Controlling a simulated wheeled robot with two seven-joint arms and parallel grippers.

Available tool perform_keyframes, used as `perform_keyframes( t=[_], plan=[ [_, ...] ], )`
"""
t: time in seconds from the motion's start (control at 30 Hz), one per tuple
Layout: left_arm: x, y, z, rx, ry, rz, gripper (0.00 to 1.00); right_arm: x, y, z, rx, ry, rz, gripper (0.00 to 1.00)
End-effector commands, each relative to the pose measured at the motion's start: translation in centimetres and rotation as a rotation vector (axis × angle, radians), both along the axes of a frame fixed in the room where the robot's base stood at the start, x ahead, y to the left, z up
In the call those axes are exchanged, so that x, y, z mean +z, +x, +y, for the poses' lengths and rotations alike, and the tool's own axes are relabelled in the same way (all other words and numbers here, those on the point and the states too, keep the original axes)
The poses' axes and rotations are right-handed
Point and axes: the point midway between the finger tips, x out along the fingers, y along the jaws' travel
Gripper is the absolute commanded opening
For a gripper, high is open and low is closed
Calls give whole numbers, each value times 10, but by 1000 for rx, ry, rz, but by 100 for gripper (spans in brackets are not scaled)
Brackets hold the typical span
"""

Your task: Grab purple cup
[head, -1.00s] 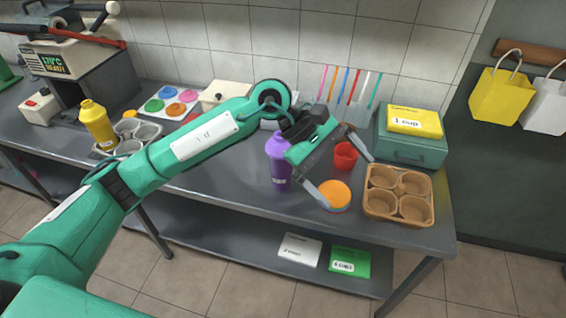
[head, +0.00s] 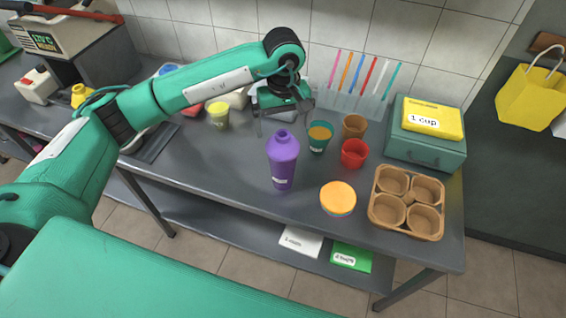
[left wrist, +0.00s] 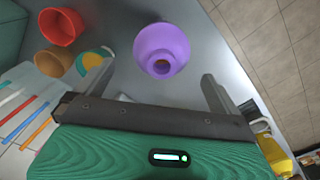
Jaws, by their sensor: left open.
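The task's purple cup looks like a tall purple bottle-shaped vessel (head: 283,165) with a narrow neck and a small label. It stands upright on the grey table. In the left wrist view the purple vessel (left wrist: 162,47) is seen from above, with its round opening showing, beyond the gap between the fingers. My left gripper (head: 285,118) is open and empty, behind and above the purple vessel, and appears apart from it. The left gripper also shows along the lower part of the left wrist view (left wrist: 150,92). My right gripper is not in view.
A teal cup (head: 319,142), a red cup (head: 354,154) and a brown cup (head: 354,126) stand right of the purple vessel. An orange-topped round item (head: 338,197) and a brown cup carrier (head: 380,218) are nearer the front. A straw holder (head: 350,106) is behind. The table's front left is clear.

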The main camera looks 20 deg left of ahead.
Motion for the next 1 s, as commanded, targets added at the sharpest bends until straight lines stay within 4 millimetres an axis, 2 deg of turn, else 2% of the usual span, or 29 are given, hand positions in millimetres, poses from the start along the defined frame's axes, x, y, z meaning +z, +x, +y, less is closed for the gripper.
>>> perform_keyframes(
  t=[0.2,0.3,0.43,0.6,0.87,0.9,1.0],
  plan=[
    [-12,-1,0,-1,0,1,100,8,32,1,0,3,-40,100],
    [-21,-2,0,-1,0,4,100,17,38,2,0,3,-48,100],
    [-37,-4,1,0,0,4,100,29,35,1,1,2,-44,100],
    [-57,-3,1,0,-1,3,100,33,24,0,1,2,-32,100],
    [-62,-3,0,-1,-1,-1,100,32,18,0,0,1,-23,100],
    [-62,-3,1,-1,-1,-1,98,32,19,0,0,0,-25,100],
    [-62,-3,1,-1,-1,-1,78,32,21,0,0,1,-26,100]
  ],
)
